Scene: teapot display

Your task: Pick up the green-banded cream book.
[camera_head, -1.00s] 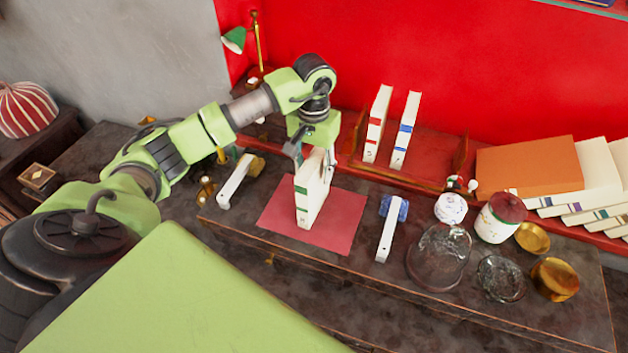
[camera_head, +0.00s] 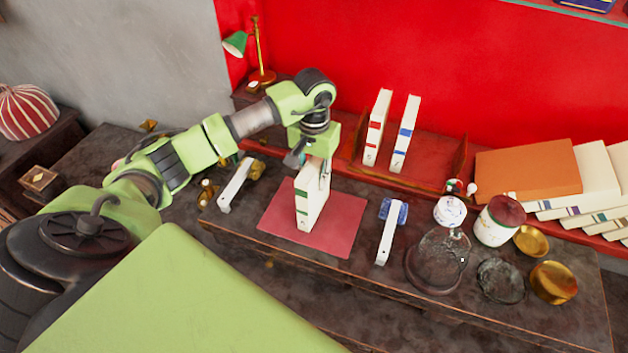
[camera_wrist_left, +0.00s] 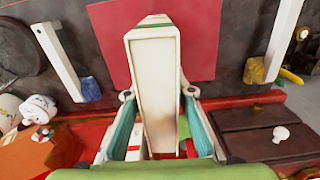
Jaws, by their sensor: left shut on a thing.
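The green-banded cream book (camera_head: 308,206) stands upright on the red mat (camera_head: 345,222) in the head view. My left gripper (camera_head: 312,166) reaches down over its top from above and is shut on it, a finger on each side. In the left wrist view the pale book (camera_wrist_left: 153,75) fills the middle between the two fingers of the left gripper (camera_wrist_left: 160,94). The red mat (camera_wrist_left: 105,35) shows behind it there. I cannot tell whether the book's bottom touches the mat. My right gripper is not in view.
White upright holders (camera_head: 236,182) and (camera_head: 388,232) flank the mat. Two other cream books, red-banded (camera_head: 375,130) and blue-banded (camera_head: 404,135), stand in a rack behind. A glass dome (camera_head: 437,262), jars and brass bowls crowd the right side. Leaning books lie at far right.

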